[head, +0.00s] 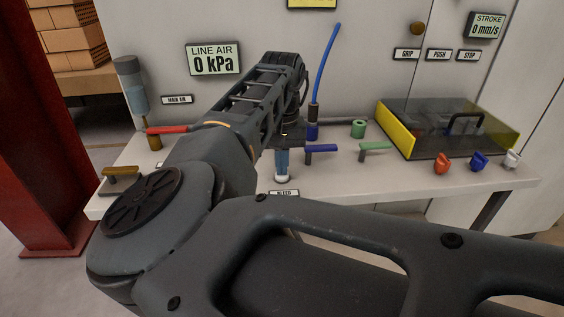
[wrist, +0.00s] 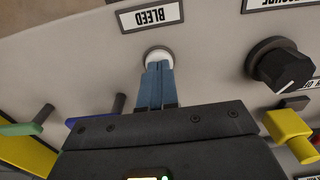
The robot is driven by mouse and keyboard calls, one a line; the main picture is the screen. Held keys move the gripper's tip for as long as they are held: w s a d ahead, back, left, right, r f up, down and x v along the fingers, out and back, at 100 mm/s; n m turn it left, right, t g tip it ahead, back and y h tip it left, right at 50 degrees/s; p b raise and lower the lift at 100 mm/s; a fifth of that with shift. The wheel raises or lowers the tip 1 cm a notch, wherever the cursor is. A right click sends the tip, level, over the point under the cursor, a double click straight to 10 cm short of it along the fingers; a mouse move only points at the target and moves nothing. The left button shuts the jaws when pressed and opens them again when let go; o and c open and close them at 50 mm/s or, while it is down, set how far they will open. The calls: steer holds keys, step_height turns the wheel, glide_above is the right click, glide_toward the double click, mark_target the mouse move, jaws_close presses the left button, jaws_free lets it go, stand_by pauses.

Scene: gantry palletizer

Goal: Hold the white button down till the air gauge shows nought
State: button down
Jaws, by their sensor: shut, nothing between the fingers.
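The white button (wrist: 158,56) sits in a grey ring beside the BLEED label (wrist: 152,14) in the wrist view. In the head view the white button (head: 282,178) shows at the bench's front, below my fingers. My gripper (wrist: 157,66) is shut and empty, its blue fingertips over the button and seeming to touch it; how far the button is pressed I cannot tell. In the head view my gripper (head: 282,172) points straight down. The air gauge (head: 213,59), labelled LINE AIR, reads 0 kPa.
A red lever (head: 167,130) by the MAIN AIR label, a blue lever (head: 321,148) and a green lever (head: 375,145) stand on the bench. A black knob (wrist: 281,66) is near the button. A clear-lidded box (head: 447,122) with yellow ends stands at right.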

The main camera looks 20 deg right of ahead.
steer(key=shift+s+a+f, duration=0.1)
steer(key=shift+s+f, duration=0.05)
steer(key=shift+f, duration=0.35)
stand_by(0.4)
step_height(320, 180, up, 6)
steer(key=p, duration=0.5)
steer(key=shift+f, duration=0.25)
step_height(320, 180, up, 10)
steer(key=b, duration=0.2)
steer(key=shift+f, duration=0.25)
